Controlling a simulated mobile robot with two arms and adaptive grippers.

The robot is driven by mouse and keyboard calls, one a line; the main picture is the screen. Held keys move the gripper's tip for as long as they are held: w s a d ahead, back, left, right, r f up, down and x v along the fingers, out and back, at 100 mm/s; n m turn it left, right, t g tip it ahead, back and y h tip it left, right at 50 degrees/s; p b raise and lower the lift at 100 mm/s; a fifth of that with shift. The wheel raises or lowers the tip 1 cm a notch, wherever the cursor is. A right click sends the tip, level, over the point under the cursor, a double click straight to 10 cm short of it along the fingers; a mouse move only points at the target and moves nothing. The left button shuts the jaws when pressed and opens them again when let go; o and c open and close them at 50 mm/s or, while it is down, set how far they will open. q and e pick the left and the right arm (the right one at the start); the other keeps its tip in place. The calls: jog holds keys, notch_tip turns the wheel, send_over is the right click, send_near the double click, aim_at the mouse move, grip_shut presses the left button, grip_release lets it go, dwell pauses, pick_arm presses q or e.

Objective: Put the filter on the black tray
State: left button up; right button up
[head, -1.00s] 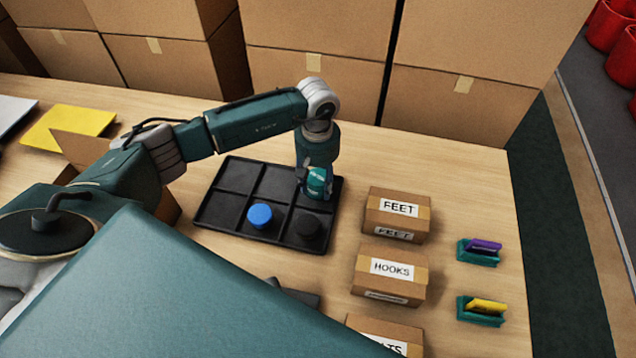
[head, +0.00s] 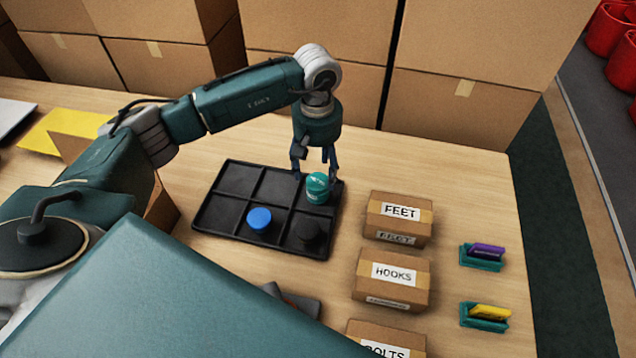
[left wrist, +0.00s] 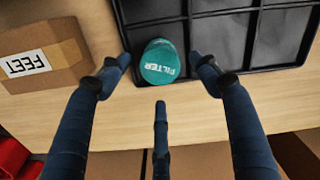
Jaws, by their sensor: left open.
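The filter is a teal can (head: 317,188) standing upright in the back right compartment of the black tray (head: 233,199). In the left wrist view the filter (left wrist: 162,62) shows its top with the word FILTER, inside the tray (left wrist: 275,73) near its edge. My left gripper (head: 315,176) is open just above the filter. In the left wrist view its fingers (left wrist: 166,75) are spread on both sides of the can, apart from it. My right gripper is not in view.
A blue round item (head: 259,218) and a black round item (head: 307,229) sit in the tray's front compartments. Boxes marked FEET (head: 398,218) and HOOKS (head: 391,279) stand right of the tray. Large cartons (head: 460,100) line the back.

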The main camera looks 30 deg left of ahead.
aim_at(318, 180)
pick_arm(q)
jog(key=shift+r, duration=2.5)
